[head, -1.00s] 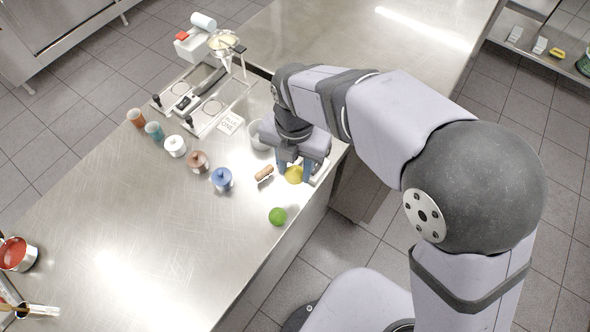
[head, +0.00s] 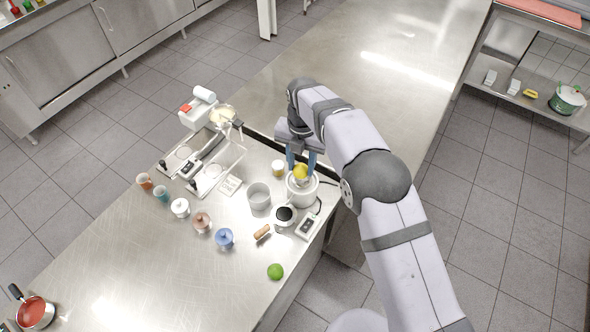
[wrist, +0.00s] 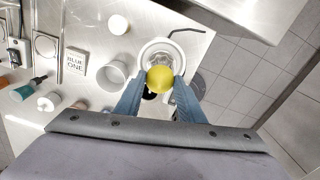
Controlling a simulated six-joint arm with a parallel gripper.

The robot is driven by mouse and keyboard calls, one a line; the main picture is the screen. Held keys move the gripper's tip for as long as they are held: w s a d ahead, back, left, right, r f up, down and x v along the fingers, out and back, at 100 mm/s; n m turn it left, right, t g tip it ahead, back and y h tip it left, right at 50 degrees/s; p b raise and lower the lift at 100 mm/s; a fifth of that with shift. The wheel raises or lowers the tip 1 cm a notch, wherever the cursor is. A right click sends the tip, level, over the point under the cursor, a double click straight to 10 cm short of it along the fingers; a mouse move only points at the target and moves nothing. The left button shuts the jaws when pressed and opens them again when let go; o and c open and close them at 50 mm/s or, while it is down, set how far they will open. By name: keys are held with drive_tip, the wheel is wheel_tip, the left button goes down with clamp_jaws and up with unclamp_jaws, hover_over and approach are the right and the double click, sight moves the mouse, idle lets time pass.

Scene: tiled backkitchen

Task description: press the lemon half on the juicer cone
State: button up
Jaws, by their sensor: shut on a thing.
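My gripper (head: 302,168) is shut on the yellow lemon half (head: 300,172), its blue fingers on either side of it. In the wrist view the lemon half (wrist: 160,79) sits between the fingertips (wrist: 159,84). The white juicer (head: 303,191) stands on the steel counter below the lemon. In the wrist view the juicer's round rim (wrist: 172,43) shows beyond the lemon, with part of its ribbed cone (wrist: 160,58) visible. The lemon overlaps the near part of the bowl; I cannot tell whether it touches the cone.
A grey metal cup (head: 258,197) stands left of the juicer. A small jar (head: 278,168) is behind it, and a dark-topped round item (head: 285,215) and a scale (head: 308,226) are in front. A green lime (head: 275,271) lies nearer the front edge.

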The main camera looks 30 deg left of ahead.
sight(303, 173)
drive_tip(key=shift+w, duration=0.5)
drive_tip(key=shift+f, duration=0.15)
drive_tip(key=shift+f+b, duration=1.15)
drive_tip(key=shift+f, duration=0.75)
drive_tip(key=shift+f+b, duration=0.3)
drive_tip(key=shift+f, duration=0.15)
idle(0.6)
drive_tip(key=shift+r+p, duration=1.75)
drive_tip(key=shift+r, duration=1.3)
